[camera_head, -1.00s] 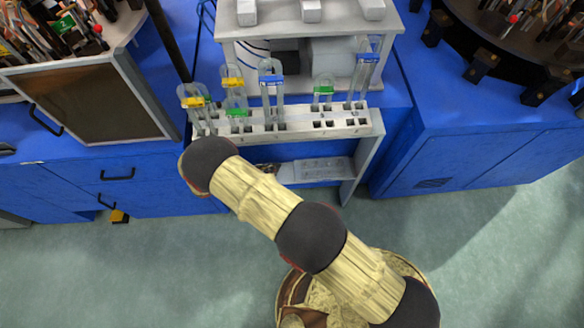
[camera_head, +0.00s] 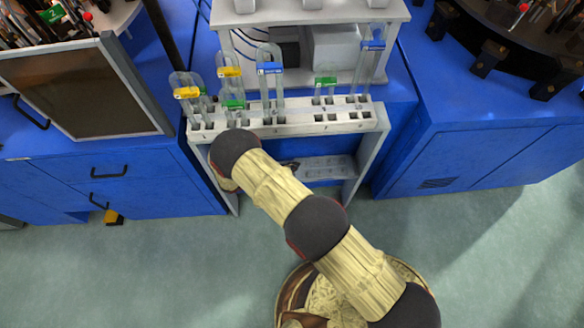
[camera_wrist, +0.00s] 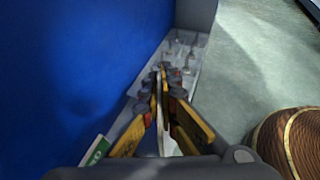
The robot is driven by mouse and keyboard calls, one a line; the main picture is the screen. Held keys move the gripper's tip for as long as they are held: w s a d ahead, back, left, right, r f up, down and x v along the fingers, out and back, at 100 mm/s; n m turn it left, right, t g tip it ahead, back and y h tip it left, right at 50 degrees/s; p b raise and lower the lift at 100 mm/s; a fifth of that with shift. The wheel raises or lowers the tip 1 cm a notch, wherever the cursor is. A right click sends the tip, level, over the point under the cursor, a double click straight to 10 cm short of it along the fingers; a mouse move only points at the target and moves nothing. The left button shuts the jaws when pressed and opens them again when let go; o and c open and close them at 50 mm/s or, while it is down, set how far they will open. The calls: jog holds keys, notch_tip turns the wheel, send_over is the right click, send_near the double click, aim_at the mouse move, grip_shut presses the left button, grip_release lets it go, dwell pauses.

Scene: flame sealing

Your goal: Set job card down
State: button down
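My gripper (camera_wrist: 163,75) shows in the wrist view, its yellow and black fingers drawn close together, pointing along the pale lower shelf. A thin pale strip, seen edge-on between the fingers, looks like the job card (camera_wrist: 166,142); its face is not visible. In the head view my arm's dark wrist end covers the gripper and card, just in front of the left part of the rack. The lower shelf (camera_head: 325,168) has a grey plate with small recesses; it also shows in the wrist view (camera_wrist: 188,48), beyond the fingertips.
The white rack (camera_head: 300,127) holds several glass tubes with yellow, green and blue tags. A green-and-white tag (camera_wrist: 97,150) is close to my gripper at lower left. A blue cabinet wall (camera_wrist: 75,70) is at left in the wrist view. The floor (camera_head: 150,270) in front is open.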

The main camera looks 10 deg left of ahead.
jog(key=shift+r, duration=0.1)
jog(key=shift+f, duration=0.2)
jog(key=c, duration=2.1)
grip_release()
jog(key=shift+c, duration=0.2)
jog(key=shift+o, duration=0.5)
jog(key=shift+r, duration=0.2)
jog(key=p+v, duration=0.3)
jog(key=v, duration=0.9)
jog(key=shift+p, duration=0.3)
